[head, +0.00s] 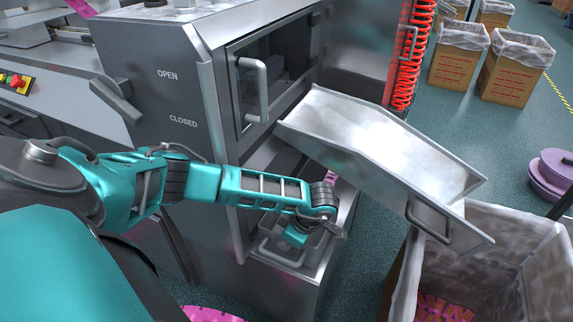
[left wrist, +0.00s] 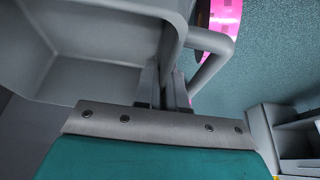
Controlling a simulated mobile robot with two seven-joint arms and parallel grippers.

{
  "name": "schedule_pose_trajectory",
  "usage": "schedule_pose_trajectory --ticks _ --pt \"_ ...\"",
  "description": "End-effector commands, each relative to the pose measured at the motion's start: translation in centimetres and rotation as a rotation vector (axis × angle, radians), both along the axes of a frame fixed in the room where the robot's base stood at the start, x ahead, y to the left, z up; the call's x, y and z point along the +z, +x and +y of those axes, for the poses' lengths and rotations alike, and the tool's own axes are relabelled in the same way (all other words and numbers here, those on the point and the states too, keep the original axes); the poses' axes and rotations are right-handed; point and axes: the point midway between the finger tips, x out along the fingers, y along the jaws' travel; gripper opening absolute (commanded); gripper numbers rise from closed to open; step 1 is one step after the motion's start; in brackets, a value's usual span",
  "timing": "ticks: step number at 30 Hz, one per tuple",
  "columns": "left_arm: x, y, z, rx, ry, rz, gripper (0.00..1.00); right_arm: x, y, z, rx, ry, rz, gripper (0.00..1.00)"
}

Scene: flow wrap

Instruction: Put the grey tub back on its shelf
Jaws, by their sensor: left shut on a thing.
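The grey tub (head: 268,228) is at the open lower bay of the machine, below the chute, with its handle (head: 278,258) facing outward. My left arm reaches across to it, and my left gripper (head: 298,236) points down at its near side. In the left wrist view the tub (left wrist: 95,60) fills the upper left and its handle (left wrist: 222,62) stands to the right of the fingers. The left gripper (left wrist: 165,92) is shut on the tub, seemingly at its wall. The shelf ledge (head: 318,262) shows beside the tub; whether the tub rests on it I cannot tell. My right gripper is not in view.
A metal chute (head: 380,145) slopes out above my left gripper toward a lined bin (head: 490,265) at the lower right. The machine door (head: 275,75) is closed above. Cartons (head: 515,65) stand at the back right. A pink roll (head: 205,314) lies at the bottom.

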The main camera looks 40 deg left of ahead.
Motion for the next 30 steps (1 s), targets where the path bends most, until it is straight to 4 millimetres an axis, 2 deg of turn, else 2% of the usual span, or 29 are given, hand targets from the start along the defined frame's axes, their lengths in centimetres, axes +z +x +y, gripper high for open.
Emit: schedule_pose_trajectory --ticks 2,3,10,20,26,30 --pt "-0.4 0.1 0.0 0.001 0.0 -0.001 0.0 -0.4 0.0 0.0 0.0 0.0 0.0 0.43" --pt "-0.3 0.0 0.0 0.001 0.0 0.0 0.13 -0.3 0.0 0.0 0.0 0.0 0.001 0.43" --pt "-0.3 0.0 0.0 0.0 0.0 0.001 0.35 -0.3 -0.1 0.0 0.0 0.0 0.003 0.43" --pt "-0.3 0.0 0.0 0.0 0.0 0.001 0.35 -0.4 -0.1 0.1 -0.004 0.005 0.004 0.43" --pt "2.6 0.3 -0.9 0.0 -0.001 -0.001 0.35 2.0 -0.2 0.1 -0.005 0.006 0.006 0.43" --pt "5.8 1.7 -2.1 -0.001 0.0 -0.003 0.35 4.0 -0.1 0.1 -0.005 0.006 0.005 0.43"
